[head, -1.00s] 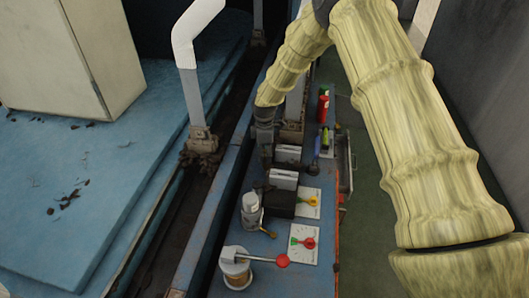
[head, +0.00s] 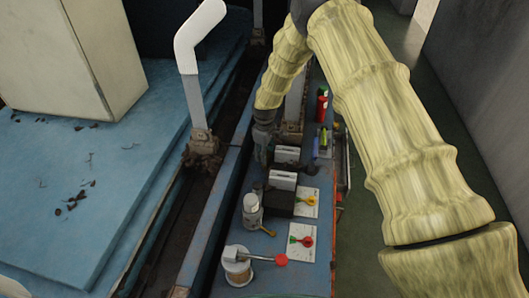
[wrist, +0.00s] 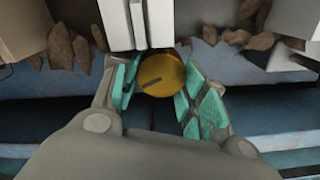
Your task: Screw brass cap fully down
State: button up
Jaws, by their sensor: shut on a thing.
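The brass cap (wrist: 160,76) is a round golden disc with a dark slot-like mark on its face, in the upper middle of the wrist view. My gripper (wrist: 162,90) has its teal-padded fingers on the left and right of the cap, and it is shut on the cap. What lies under the cap is hidden. In the head view my gripper (head: 264,150) points down at the far part of the blue bench, beside the white-faced blocks; the cap cannot be made out there.
White-faced blocks (head: 283,180) stand close to my gripper. Nearer on the blue bench (head: 290,283) are a grey canister (head: 252,212), dial cards (head: 302,243) and a red-knobbed lever (head: 280,260). Red and green cylinders (head: 321,108) stand farther back. A white bent post (head: 190,60) rises at left.

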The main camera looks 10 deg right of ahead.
dwell(0.5)
jog(key=o, duration=1)
notch_tip(320, 180, up, 12)
